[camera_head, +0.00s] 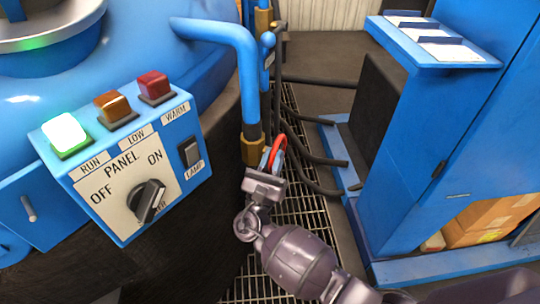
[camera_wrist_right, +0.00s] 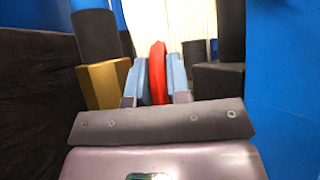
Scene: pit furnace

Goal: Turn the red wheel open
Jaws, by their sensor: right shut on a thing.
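The red wheel (camera_head: 279,143) shows as a thin curved red rim, seen nearly edge-on, beside the blue pipe (camera_head: 250,95) and its brass fitting (camera_head: 252,150). My right gripper (camera_head: 272,166) comes up from below and is shut on the rim. In the right wrist view the red wheel (camera_wrist_right: 157,72) is a narrow upright strip between my two light blue fingers. The gripper hides part of the wheel, and how far it is turned cannot be told. My left gripper is not in view.
A control panel (camera_head: 110,205) stands on the left, with a lit green RUN lamp (camera_head: 65,134) and a black knob (camera_head: 147,201). Dark hoses (camera_head: 315,157) run behind the wheel. A blue cabinet (camera_head: 420,150) stands on the right. Floor grating (camera_head: 296,225) lies between.

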